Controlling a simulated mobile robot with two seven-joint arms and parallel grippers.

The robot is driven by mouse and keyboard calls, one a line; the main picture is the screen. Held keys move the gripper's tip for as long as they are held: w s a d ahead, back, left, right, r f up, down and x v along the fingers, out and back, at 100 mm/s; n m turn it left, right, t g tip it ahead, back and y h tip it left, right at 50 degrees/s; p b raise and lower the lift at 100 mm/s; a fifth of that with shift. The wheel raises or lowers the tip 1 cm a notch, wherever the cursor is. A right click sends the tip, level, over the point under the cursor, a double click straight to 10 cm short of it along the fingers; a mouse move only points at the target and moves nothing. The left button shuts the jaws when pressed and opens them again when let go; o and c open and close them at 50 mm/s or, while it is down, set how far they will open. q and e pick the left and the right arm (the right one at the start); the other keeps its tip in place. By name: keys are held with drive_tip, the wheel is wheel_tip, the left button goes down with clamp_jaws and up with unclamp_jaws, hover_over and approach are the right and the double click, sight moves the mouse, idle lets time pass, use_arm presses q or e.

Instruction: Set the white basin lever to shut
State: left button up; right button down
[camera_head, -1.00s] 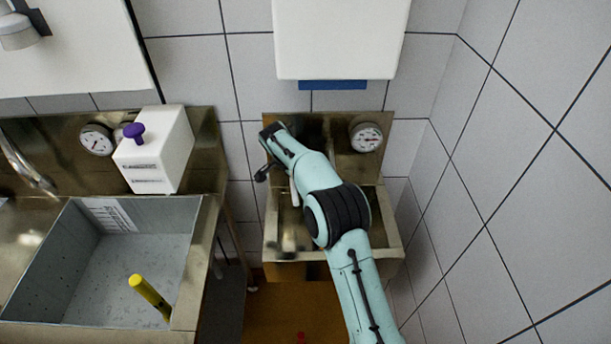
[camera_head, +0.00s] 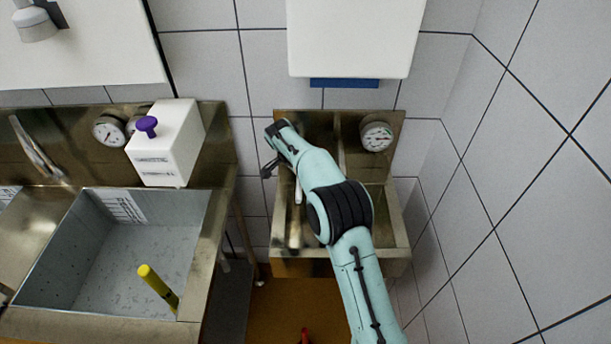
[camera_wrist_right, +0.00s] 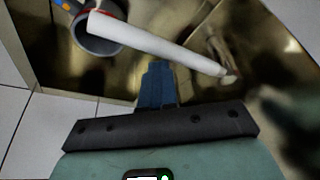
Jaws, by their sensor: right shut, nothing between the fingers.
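The white lever (camera_wrist_right: 160,42) is a long white rod in the right wrist view. It runs from a grey round tap body (camera_wrist_right: 98,32) with red and blue marks at upper left, down to the right. My right gripper (camera_wrist_right: 158,75) has its blue fingers shut and empty, with the tips just below the middle of the rod; I cannot tell whether they touch. In the head view a short white piece (camera_head: 298,192), likely the lever, shows beside my right arm over the small steel basin (camera_head: 399,222). My arm hides much of the tap there. My left gripper is out of view.
A gauge (camera_head: 377,135) sits on the basin's back panel. A white dispenser (camera_head: 350,40) hangs above. At left is a larger sink (camera_head: 205,245) with a yellow-handled tool (camera_head: 157,287) and a white box with a purple knob (camera_head: 168,145). A tiled wall (camera_head: 520,180) closes off the right.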

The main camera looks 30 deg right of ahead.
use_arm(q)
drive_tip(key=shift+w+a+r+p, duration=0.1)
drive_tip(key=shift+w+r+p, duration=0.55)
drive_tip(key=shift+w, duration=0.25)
use_arm(e)
drive_tip(key=v, duration=1.3)
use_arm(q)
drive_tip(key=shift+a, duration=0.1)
use_arm(e)
drive_tip(key=shift+s+a+r, duration=0.1)
drive_tip(key=shift+a, duration=0.05)
